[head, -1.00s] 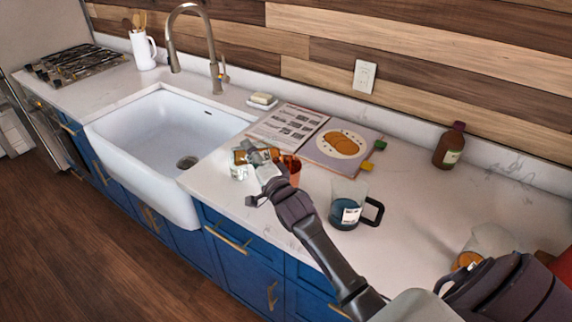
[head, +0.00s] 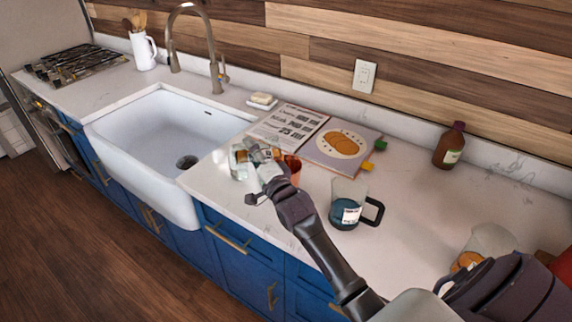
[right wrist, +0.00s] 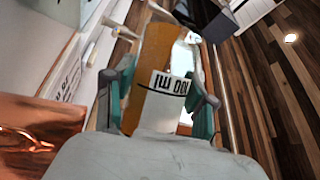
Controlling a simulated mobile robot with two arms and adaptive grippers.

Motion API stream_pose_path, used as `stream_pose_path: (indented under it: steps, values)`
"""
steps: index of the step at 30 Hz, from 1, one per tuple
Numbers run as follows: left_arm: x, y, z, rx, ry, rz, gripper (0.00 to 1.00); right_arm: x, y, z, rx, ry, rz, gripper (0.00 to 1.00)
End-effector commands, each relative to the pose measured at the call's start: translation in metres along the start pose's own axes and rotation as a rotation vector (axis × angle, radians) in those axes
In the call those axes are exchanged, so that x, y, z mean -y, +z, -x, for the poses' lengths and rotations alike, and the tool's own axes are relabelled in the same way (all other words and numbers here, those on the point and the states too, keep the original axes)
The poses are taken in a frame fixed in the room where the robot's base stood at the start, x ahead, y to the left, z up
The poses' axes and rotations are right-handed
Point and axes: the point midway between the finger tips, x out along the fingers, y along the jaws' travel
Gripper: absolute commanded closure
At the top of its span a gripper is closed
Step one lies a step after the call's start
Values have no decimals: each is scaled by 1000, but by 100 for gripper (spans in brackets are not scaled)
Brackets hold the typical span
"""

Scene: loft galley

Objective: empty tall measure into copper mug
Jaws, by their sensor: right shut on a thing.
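My right gripper (head: 262,167) is shut on the tall measure (right wrist: 150,70), a clear vessel with amber liquid and a white "100 ml" label. In the right wrist view its fingers close on both sides of it. In the head view the measure (head: 270,153) is tilted well over, above the counter near the copper mug. The copper mug (head: 295,168) stands on the counter, partly hidden behind the gripper; it also shows at the left of the right wrist view (right wrist: 40,122). Whether liquid is flowing into it I cannot tell. My left gripper is out of view.
A brown bottle (head: 450,146) stands by the wall. The sink (head: 160,130) is to the left.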

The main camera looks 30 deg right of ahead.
Motion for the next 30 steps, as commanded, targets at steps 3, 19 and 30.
stream_pose_path:
  steps: [3,19,30]
  values:
    - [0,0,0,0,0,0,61,1,0,0,-3,-6,-8,90]
    - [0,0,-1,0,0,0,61,4,-2,0,-12,-21,-47,90]
    - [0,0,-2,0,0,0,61,6,-3,0,-20,-32,-77,90]
